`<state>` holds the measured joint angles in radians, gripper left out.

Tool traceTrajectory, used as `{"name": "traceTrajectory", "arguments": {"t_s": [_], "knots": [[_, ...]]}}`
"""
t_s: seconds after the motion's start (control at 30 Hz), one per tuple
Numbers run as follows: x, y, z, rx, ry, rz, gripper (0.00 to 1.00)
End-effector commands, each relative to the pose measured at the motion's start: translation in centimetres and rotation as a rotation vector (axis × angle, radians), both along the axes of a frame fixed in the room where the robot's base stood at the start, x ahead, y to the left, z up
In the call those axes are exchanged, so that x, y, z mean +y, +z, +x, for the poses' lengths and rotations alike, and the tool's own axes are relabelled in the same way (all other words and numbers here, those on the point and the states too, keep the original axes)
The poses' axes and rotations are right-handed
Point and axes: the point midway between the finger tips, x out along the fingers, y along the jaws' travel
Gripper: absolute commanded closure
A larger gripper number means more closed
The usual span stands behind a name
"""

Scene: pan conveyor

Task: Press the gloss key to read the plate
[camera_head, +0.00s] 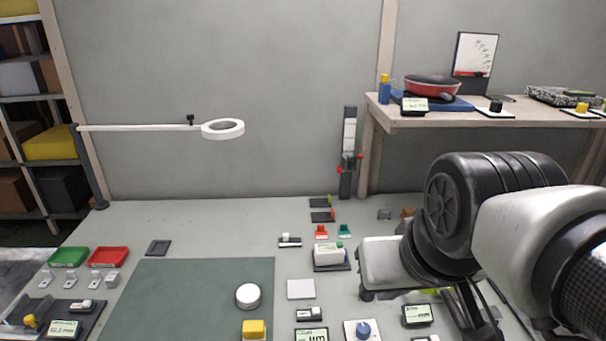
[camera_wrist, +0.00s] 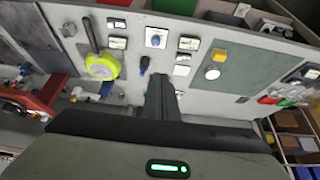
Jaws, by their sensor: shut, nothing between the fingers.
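My gripper (camera_wrist: 160,84) is shut and empty, its dark fingers over the bench in the wrist view. In the head view my arm hides the fingers. A white box with a green button (camera_head: 330,254) sits on a dark pad in the head view. I cannot read any label that marks the gloss key. A pale square plate (camera_head: 301,289) lies in front of the box; it seems to show beside my fingers in the wrist view (camera_wrist: 181,70). A display (camera_head: 417,315) and a white panel with a blue knob (camera_head: 363,330) stand nearer the front.
A green mat (camera_head: 180,290) bears a white round puck (camera_head: 248,295) and a yellow block (camera_head: 254,329). A raised shelf (camera_head: 470,121) holds a red pan (camera_head: 432,86).

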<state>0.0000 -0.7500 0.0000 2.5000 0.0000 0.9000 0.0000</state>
Motion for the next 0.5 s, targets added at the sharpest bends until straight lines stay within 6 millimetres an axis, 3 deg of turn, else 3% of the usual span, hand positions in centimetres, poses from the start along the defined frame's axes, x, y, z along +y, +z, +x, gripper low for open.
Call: {"name": "traceTrajectory", "arguments": {"t_s": [0.37, 0.5], "knots": [[0.02, 0.01, 0.02, 0.000, 0.000, 0.001, 1.00], [0.96, 0.10, 0.81, 0.003, 0.016, 0.043, 1.00]]}}
